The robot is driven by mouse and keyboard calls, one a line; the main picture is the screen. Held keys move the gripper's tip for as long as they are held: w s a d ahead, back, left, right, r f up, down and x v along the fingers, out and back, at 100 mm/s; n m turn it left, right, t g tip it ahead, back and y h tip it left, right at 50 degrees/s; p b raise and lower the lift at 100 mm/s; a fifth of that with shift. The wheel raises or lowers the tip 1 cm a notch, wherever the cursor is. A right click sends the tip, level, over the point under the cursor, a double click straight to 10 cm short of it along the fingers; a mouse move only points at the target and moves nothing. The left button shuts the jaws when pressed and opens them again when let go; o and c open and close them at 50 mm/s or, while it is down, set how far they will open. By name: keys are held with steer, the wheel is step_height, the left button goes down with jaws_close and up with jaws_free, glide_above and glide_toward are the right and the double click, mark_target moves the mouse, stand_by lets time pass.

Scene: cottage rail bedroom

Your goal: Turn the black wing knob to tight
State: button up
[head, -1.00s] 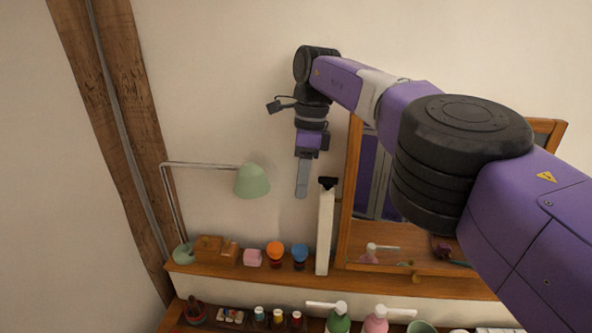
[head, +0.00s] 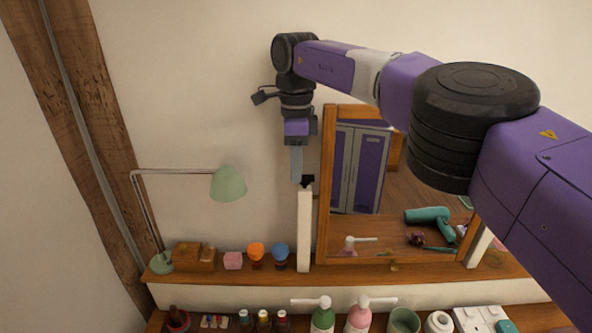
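The black wing knob (head: 307,181) is small and sits at the top of the white post (head: 304,232) on the left side of the mirror (head: 327,225). My gripper (head: 297,178) points down from above, with its grey finger tips at the knob's left edge in the head view. The fingers overlap in this view, so I cannot tell whether they are open or shut, or whether they touch the knob. The knob's wing angle is too small to read clearly.
A green lamp (head: 228,184) stands left of my gripper. An orange-topped jar (head: 256,253), a blue-topped jar (head: 280,255) and a pink block (head: 233,260) line the wooden shelf (head: 213,279). Pump bottles stand below. The wall left of the post is free.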

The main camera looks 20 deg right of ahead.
steer(key=shift+f, duration=0.5)
jaws_close()
steer(key=m, duration=0.4)
steer(key=shift+w+d+m, duration=0.25)
steer(key=shift+w+m, duration=0.15)
jaws_free()
